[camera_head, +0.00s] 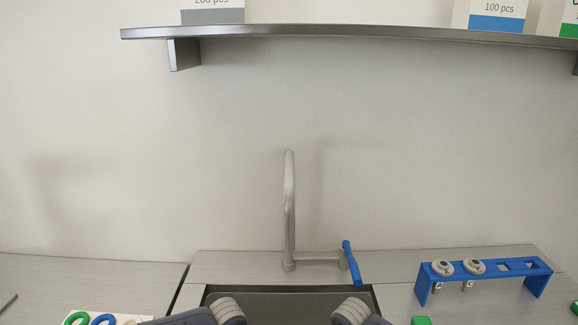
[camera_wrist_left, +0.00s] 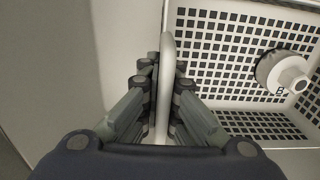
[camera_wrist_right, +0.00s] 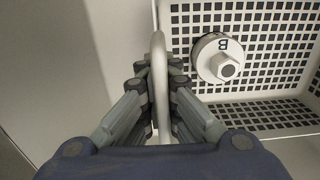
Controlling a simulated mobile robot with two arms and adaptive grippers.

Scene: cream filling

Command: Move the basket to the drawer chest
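The basket is white with a grid of square holes. It shows in the left wrist view (camera_wrist_left: 232,106) and the right wrist view (camera_wrist_right: 262,97), but not in the head view. My left gripper (camera_wrist_left: 165,72) is closed around its upright-looking white rim or handle. My right gripper (camera_wrist_right: 159,68) is closed the same way on another part of the rim or handle. A white round piece (camera_wrist_left: 283,72) marked B lies inside the basket; such a piece also shows in the right wrist view (camera_wrist_right: 218,58). The drawer chest is not recognisable in any view.
In the head view, a sink (camera_head: 290,300) with a tap (camera_head: 289,205) and blue lever (camera_head: 351,263) is ahead. A blue rack (camera_head: 485,273) stands right, a tray with coloured rings (camera_head: 103,319) left. A shelf (camera_head: 350,31) with boxes hangs above.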

